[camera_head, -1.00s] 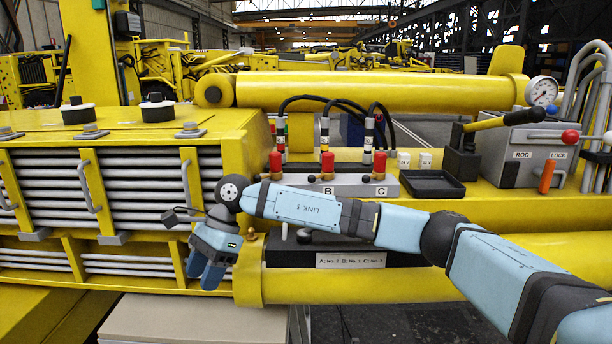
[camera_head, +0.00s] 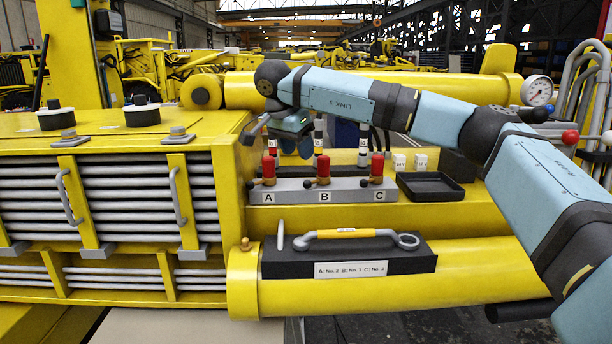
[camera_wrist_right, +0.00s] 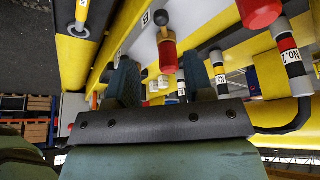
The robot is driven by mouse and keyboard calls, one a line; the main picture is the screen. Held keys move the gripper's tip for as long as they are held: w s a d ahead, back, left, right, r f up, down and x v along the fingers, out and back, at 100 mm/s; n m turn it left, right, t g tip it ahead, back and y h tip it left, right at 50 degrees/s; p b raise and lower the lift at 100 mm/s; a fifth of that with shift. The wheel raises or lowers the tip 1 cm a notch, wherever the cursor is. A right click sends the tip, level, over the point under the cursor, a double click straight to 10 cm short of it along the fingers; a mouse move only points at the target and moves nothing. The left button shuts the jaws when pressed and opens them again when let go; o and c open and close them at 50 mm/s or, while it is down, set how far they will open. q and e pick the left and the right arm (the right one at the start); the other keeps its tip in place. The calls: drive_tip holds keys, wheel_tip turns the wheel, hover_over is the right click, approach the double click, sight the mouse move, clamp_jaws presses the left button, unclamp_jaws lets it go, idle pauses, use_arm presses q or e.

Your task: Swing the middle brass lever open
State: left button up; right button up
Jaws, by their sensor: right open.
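The middle brass lever (camera_head: 310,184) sits at the foot of the red-capped fitting marked B (camera_head: 323,168), its dark knob pointing left along the grey valve block (camera_head: 345,190). In the right wrist view the lever (camera_wrist_right: 162,37) shows at top centre with the red fitting (camera_wrist_right: 167,58) behind it. My right gripper (camera_head: 294,152) is open and empty, fingers down, above and behind the block between A and B. In the wrist view its fingers (camera_wrist_right: 160,82) frame the space below the red fitting, apart from the lever. My left gripper is out of view.
Similar red-capped fittings A (camera_head: 268,168) and C (camera_head: 377,166) stand on either side. A yellow-gripped wrench (camera_head: 345,233) lies on a black holder in front. A black tray (camera_head: 430,186) is at right. Hoses and striped fittings stand behind the block.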

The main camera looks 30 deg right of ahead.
sight(307, 180)
drive_tip(key=p+x, duration=0.1)
drive_tip(key=x, duration=0.8)
drive_tip(key=shift+w+f, duration=0.1)
clamp_jaws()
